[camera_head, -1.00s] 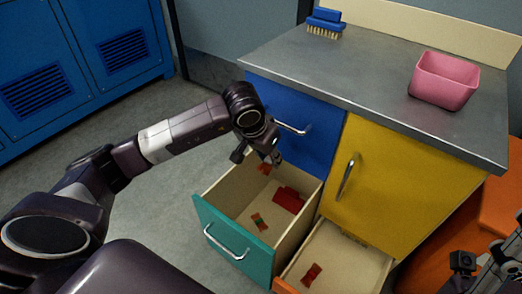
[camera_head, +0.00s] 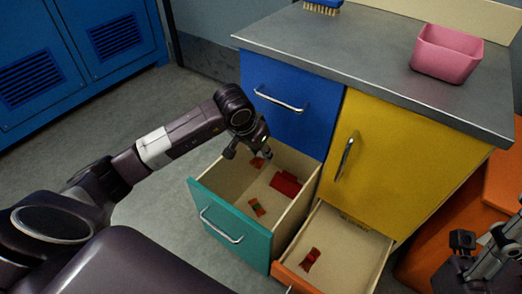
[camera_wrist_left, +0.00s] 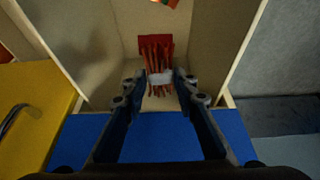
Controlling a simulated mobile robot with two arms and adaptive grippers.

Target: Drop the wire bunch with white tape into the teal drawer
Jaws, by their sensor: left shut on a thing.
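The wire bunch with white tape is a bundle of red-orange wires (camera_wrist_left: 159,78) with a white band, between the fingertips of my left gripper (camera_wrist_left: 159,88) in the left wrist view. In the head view it shows as a small orange patch (camera_head: 257,163) just below my left gripper (camera_head: 249,154). That gripper is shut on it, over the back part of the open teal drawer (camera_head: 232,229). Fingers hide part of the bunch. My right gripper (camera_head: 466,243) is partly in view at the lower right; its jaw opening is unclear.
Inside the teal drawer lie a red block (camera_head: 286,183) and a bunch with a greenish band (camera_head: 257,207). An open orange drawer (camera_head: 345,249) beside it holds another red bunch (camera_head: 310,259). A closed blue drawer (camera_head: 290,108) is behind. A pink bin (camera_head: 447,54) stands on the counter.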

